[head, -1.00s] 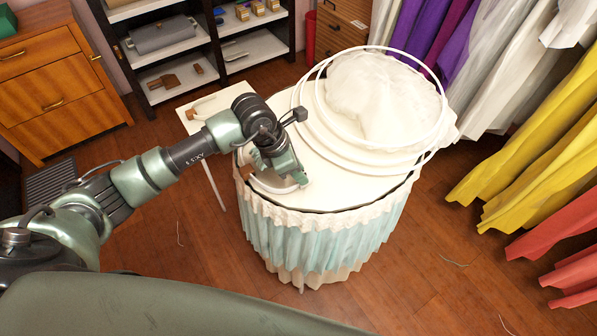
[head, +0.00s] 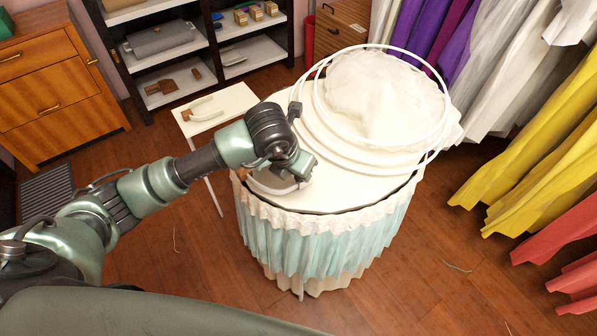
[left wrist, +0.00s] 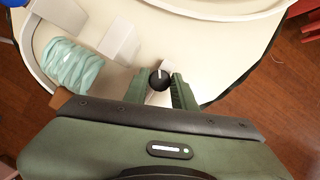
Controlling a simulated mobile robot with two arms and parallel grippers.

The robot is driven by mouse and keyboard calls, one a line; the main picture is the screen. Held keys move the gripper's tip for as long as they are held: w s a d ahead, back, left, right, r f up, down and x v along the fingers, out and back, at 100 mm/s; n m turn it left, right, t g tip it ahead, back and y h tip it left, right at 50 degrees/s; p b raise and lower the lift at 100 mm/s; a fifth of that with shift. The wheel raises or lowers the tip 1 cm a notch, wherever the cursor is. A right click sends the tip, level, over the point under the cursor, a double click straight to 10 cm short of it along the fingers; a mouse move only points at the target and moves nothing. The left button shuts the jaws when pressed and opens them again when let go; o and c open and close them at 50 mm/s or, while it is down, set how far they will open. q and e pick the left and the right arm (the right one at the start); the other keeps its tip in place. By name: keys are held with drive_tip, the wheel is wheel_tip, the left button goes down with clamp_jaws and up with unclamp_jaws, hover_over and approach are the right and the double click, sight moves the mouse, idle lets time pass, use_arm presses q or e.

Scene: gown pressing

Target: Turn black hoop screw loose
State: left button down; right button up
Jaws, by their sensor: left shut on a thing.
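The black hoop screw (left wrist: 159,77) is a round black knob with a white mark. It shows in the left wrist view, above a pale strip on the round table. My left gripper (left wrist: 159,86) has one finger on each side of the knob and is shut on it. In the head view my left gripper (head: 290,176) is low over the table's near left part, and my own wrist hides the screw there. My right gripper is in neither view.
The round cream table (head: 345,188) has a pleated pale blue skirt. White hoops (head: 318,140) and a white cloth mound (head: 385,95) take up its far side. A teal bundle (left wrist: 75,66) lies left of the gripper. A small white side table (head: 238,98) stands behind my arm.

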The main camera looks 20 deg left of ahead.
use_arm(q)
drive_tip(key=shift+w+r, duration=0.1)
idle(0.4)
drive_tip(key=c, duration=1.5)
unclamp_jaws()
drive_tip(key=shift+o, duration=0.2)
drive_tip(key=shift+r, duration=0.1)
drive_tip(key=b+v, duration=0.1)
drive_tip(key=v, duration=0.6)
drive_tip(key=shift+s+r+b, duration=0.25)
drive_tip(key=shift+b, duration=0.1)
